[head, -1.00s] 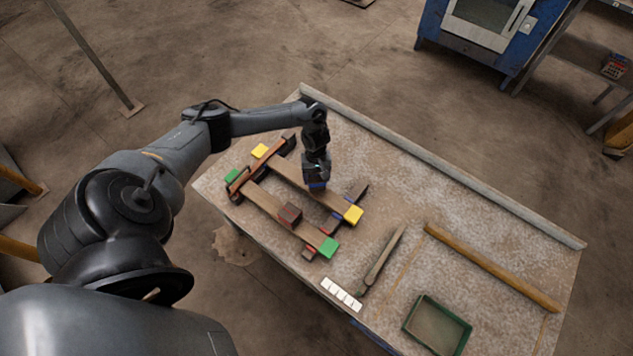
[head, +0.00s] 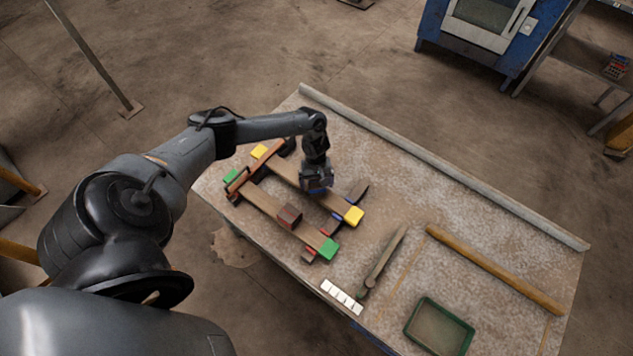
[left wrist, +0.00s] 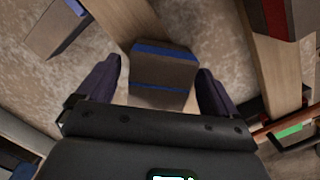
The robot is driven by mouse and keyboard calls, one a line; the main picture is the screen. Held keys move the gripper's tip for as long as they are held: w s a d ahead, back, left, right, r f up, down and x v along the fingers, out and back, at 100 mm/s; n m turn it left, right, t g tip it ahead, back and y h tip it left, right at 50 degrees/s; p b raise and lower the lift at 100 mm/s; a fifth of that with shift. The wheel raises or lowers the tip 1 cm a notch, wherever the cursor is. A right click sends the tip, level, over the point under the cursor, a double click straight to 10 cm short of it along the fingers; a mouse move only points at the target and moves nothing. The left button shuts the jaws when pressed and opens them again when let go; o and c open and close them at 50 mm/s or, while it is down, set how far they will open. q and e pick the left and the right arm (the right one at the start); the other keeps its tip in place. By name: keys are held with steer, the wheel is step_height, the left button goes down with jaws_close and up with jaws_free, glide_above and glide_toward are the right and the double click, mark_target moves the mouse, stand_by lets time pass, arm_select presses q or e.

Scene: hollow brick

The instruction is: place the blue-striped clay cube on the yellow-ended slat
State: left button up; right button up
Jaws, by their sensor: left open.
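The blue-striped clay cube (left wrist: 161,76) is a grey-brown block with blue bands between the fingers of my left gripper (head: 317,188) in the left wrist view. The fingers are open, with a gap on each side of the cube. The cube appears to sit on the yellow-ended slat (left wrist: 113,22); its contact with the wood is hidden. In the head view this slat (head: 285,172) has a yellow block at each end, and my gripper covers its middle and most of the cube. My right gripper is not in view.
A parallel green-ended slat (head: 262,201) carries a red-brown cube (head: 290,216). Dark crosspieces lie under both slats. To the right are a narrow wooden tool (head: 384,258), a white strip (head: 342,296), a green tray (head: 438,327) and a long wooden bar (head: 492,269).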

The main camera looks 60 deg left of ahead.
arm_select(q)
steer(key=shift+r, duration=0.65)
step_height(320, 180, up, 10)
steer(key=a+p, duration=0.1)
steer(key=p, duration=0.2)
steer(key=w+d+f+m+t, duration=0.15)
steer(key=d+m, duration=0.25)
steer(key=d, duration=0.4)
steer(key=w+d+f+m+t, duration=0.1)
steer(key=d+f+m, duration=0.2)
steer(key=d, duration=0.4)
steer(key=s+d+r+m+t, duration=0.1)
steer(key=d+r+m+t, duration=0.15)
steer(key=d, duration=0.45)
steer(key=d+r+m+t, duration=0.1)
steer(key=d+m, duration=0.2)
steer(key=d, duration=0.4)
steer(key=s+a+r+m+g+y, duration=0.1)
steer(key=s+a+r+m, duration=0.1)
steer(key=s+r, duration=0.9)
steer(key=s+m, duration=0.1)
steer(key=s, duration=0.3)
steer(key=shift+r+g, duration=0.3)
steer(key=shift+g, duration=0.1)
